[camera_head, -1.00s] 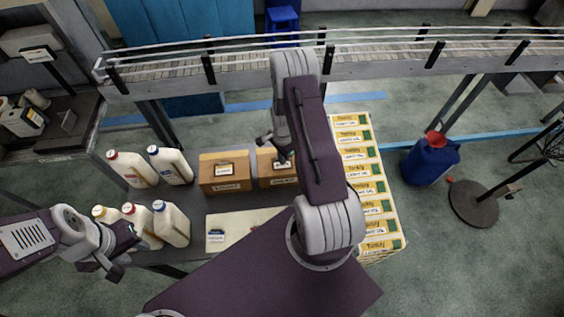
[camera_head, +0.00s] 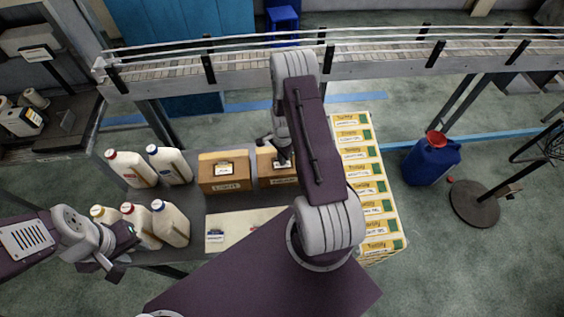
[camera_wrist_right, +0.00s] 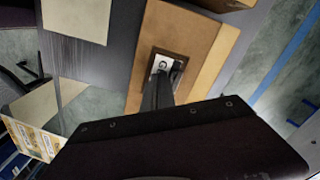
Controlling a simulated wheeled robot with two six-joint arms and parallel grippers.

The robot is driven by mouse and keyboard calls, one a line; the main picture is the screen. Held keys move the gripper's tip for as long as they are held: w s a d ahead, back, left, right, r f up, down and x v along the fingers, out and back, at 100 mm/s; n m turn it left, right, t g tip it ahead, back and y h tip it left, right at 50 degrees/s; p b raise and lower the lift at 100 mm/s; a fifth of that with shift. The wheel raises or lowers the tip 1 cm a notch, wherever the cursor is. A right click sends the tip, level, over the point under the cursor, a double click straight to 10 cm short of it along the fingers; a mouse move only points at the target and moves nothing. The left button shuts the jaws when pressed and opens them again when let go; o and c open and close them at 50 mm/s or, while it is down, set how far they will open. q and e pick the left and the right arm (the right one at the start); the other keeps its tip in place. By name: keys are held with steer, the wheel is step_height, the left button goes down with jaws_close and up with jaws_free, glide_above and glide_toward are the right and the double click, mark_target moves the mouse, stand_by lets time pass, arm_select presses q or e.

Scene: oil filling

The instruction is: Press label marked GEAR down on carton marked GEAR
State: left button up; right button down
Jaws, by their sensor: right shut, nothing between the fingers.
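The carton (camera_head: 265,165) under my right arm is brown, and its front marking is too blurred to read. In the right wrist view its top (camera_wrist_right: 197,45) fills the middle. A small white label (camera_wrist_right: 156,66) with a letter G in view lies within a dark patch on that top. My right gripper (camera_wrist_right: 165,78) is shut, with its fingertips over the label's right part; I cannot tell whether they touch it. The fingers hide the rest of the label. My left gripper (camera_head: 103,269) is in front of the white jugs, apart from the cartons; its opening is unclear.
Another brown carton (camera_head: 224,185) with a label on top stands to the left. Several white jugs (camera_head: 132,172) stand further left. A pale mat (camera_head: 238,228) lies in front. Stacked yellow-labelled boxes (camera_head: 378,190) stand right; a conveyor (camera_head: 380,65) runs behind.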

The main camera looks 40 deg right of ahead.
steer(key=shift+f+b, duration=0.3)
steer(key=shift+f, duration=0.1)
steer(key=shift+r, duration=0.1)
stand_by(0.4)
step_height(320, 180, up, 8)
steer(key=p, duration=0.6)
stand_by(0.5)
